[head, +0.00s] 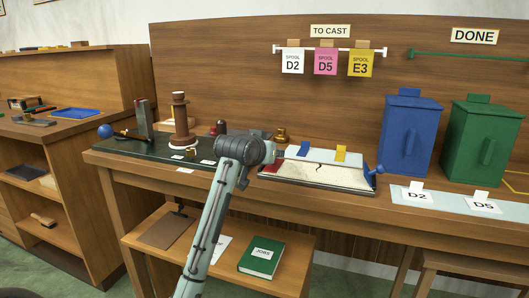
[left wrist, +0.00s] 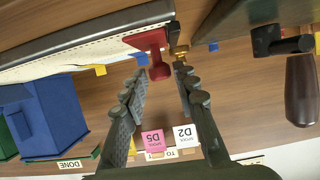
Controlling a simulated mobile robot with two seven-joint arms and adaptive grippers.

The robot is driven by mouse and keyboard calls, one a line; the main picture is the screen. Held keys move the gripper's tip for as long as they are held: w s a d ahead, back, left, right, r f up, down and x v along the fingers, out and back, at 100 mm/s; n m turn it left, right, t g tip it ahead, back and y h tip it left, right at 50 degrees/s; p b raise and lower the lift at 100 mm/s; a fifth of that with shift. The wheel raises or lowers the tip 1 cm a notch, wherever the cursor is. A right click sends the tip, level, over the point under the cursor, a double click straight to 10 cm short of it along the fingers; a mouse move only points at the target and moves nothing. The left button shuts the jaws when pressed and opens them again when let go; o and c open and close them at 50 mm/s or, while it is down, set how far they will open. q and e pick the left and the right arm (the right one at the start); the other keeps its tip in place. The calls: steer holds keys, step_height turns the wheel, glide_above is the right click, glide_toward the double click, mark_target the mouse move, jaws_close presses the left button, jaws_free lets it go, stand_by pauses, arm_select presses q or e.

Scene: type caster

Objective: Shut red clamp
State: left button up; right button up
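The red clamp (left wrist: 147,40) sits at the end of the pale casting bed, with its knob (left wrist: 159,71) projecting toward my left gripper. In the head view only a sliver of red (head: 271,168) shows beside my left arm, which hides the rest. My left gripper (left wrist: 160,76) is open in the left wrist view, its fingertips apart on either side of the red knob; contact cannot be told. In the head view my arm's dark end covers this gripper. My right gripper is not in view.
The casting bed (head: 318,176) carries blue and yellow tabs and a blue clamp (head: 376,171) at its right end. A dark green board with a spool stand (head: 181,125) lies left. Blue (head: 408,135) and green (head: 480,140) bins stand right. A dark handle (left wrist: 302,92) is near the gripper.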

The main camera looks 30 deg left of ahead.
arm_select(q)
steer(key=v, duration=0.9)
steer(key=shift+s+r, duration=0.2)
steer(key=shift+s, duration=0.15)
steer(key=shift+d+f, duration=0.1)
